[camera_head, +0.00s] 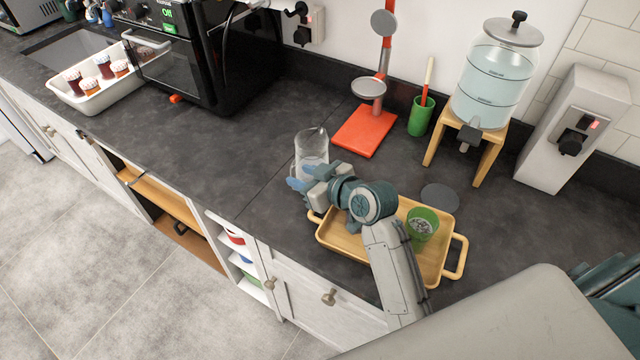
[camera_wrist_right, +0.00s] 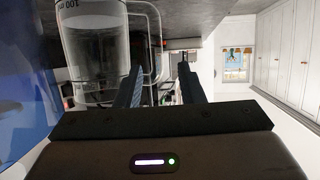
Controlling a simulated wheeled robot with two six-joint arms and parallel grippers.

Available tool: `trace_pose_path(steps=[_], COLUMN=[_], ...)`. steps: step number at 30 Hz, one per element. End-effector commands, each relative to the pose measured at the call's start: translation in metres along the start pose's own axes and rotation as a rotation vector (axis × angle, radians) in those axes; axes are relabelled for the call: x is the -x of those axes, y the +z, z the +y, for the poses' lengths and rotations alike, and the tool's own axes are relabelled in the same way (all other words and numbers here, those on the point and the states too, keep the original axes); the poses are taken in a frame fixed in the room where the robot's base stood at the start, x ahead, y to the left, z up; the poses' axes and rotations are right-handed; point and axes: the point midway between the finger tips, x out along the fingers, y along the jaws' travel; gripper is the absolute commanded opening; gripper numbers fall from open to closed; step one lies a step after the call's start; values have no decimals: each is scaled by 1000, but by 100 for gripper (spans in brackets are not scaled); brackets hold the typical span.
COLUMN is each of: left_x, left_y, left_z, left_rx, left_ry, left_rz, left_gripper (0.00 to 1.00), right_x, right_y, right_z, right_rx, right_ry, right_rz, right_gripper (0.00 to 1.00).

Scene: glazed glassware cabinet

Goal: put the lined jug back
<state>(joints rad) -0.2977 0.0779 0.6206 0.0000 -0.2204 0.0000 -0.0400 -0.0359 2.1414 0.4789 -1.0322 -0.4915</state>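The clear glass jug with measuring lines (camera_head: 311,146) stands upright on the dark counter, just behind my right gripper. In the wrist view the jug (camera_wrist_right: 90,45) is at upper left, with a "100" mark on it. Its handle (camera_wrist_right: 158,45) shows between the two fingers in the picture; I cannot tell how deep it lies. My right gripper (camera_head: 304,178) is at the jug's lower front; in the wrist view its fingers (camera_wrist_right: 160,67) are apart and not closed on anything. The gripper partly hides the jug's base. My left gripper is not in view.
A wooden tray (camera_head: 455,262) with a green cup (camera_head: 422,224) lies under my right arm. Behind are a red-based stand (camera_head: 364,132), a green holder (camera_head: 420,118), a water dispenser (camera_head: 490,85) and a black oven (camera_head: 240,60). Counter left of the jug is clear.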

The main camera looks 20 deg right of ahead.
Motion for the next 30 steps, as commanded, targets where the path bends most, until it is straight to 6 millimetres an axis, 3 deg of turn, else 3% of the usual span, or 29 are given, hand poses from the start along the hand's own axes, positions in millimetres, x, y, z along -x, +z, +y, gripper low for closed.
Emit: trace_pose_path(steps=[3,10,30], left_x=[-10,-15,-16], left_y=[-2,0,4], left_z=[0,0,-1], left_rx=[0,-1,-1], left_ry=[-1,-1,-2], left_rz=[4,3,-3], left_gripper=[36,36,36], right_x=[26,58,65], right_y=[3,2,0], right_z=[0,0,0], right_rx=[6,3,0], right_ry=[1,1,-1], right_rz=[-1,-1,-1], right_gripper=[35,35,35])
